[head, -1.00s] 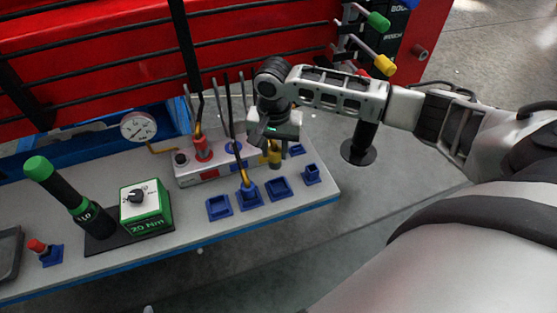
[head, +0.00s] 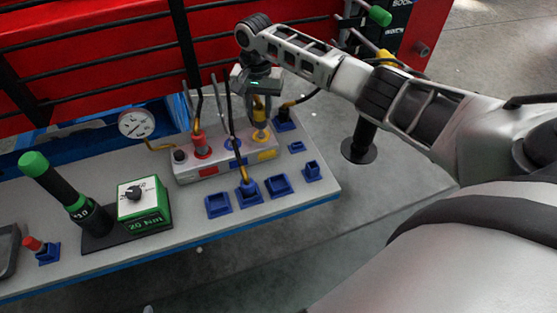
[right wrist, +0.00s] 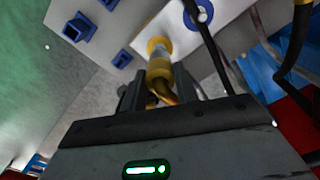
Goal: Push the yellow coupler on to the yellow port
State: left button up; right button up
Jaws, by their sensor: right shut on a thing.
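My right gripper (head: 258,92) is shut on the yellow coupler (head: 260,113), above the right end of the white port block (head: 216,170). The yellow port (head: 261,135), a yellow ring on top of the block, is directly below the coupler. In the right wrist view the coupler (right wrist: 159,68) is between the fingers (right wrist: 158,88), lined up with the yellow port (right wrist: 158,45). A short grey metal part shows between them; I cannot tell whether the coupler is seated. My left gripper is not in view.
A red coupler (head: 201,147) stands on the block's left part, and a blue port (head: 233,144) sits mid-block. Blue holders (head: 278,186) line the front; one holds a hose end (head: 247,187). A gauge (head: 133,124) and green torque box (head: 144,203) stand left. Black hoses hang close by.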

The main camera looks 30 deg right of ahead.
jog(key=shift+f, duration=1.6)
dwell(0.3)
jog(key=o, duration=1.1)
jog(key=shift+r+p, duration=0.85)
jog(key=shift+r, duration=1.7)
